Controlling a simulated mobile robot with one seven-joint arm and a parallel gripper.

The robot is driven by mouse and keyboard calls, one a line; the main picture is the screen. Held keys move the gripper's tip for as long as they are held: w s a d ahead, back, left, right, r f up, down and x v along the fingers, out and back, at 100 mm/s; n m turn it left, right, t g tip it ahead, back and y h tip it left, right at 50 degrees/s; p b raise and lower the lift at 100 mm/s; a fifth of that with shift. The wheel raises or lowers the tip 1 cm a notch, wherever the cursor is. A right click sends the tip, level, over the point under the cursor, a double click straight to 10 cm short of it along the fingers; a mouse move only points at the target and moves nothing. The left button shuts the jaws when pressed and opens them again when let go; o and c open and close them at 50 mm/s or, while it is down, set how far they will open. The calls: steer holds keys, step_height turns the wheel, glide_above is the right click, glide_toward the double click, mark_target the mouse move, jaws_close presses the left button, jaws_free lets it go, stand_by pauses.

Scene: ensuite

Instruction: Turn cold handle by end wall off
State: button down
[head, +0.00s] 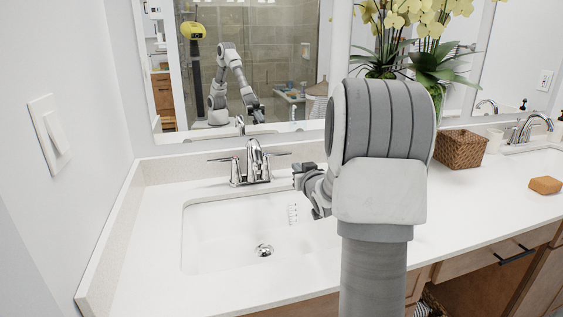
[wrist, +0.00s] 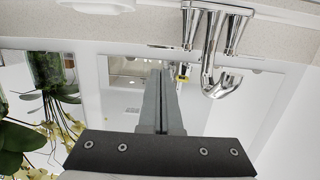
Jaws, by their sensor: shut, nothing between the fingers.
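The chrome faucet (head: 252,165) by the left end wall has a tall spout and two lever handles. Its right handle (head: 279,154) points right and its left handle (head: 219,159) points left; no hot or cold marks are readable. My gripper (head: 298,177) is just right of the faucet, over the sink's back right part. The wrist view shows the faucet (wrist: 212,50) upside down at top right. There my gripper (wrist: 160,72) has its fingers together and empty, their tips close to the left-pointing lever (wrist: 165,47). I cannot tell whether they touch. No water stream is discernible.
The white sink basin (head: 225,235) lies below the faucet. The end wall (head: 60,200) is at left and the mirror (head: 270,70) is behind. A wicker basket (head: 460,149), orchid (head: 385,50) and orange-brown block (head: 545,185) are to the right. Front-left counter is clear.

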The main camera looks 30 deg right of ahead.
mark_target(284, 154)
steer(key=b+x, duration=0.1)
steer(key=x, duration=1.1)
steer(key=shift+w+f, duration=0.1)
steer(key=shift+w, duration=0.2)
steer(key=shift+w+d, duration=0.1)
steer(key=shift+w, duration=0.25)
steer(key=shift+w+d, duration=0.15)
steer(key=shift+w, duration=0.15)
steer(key=shift+w+r, duration=0.1)
steer(key=shift+r, duration=0.15)
steer(key=shift+f+b, duration=0.1)
steer(key=shift+b, duration=0.2)
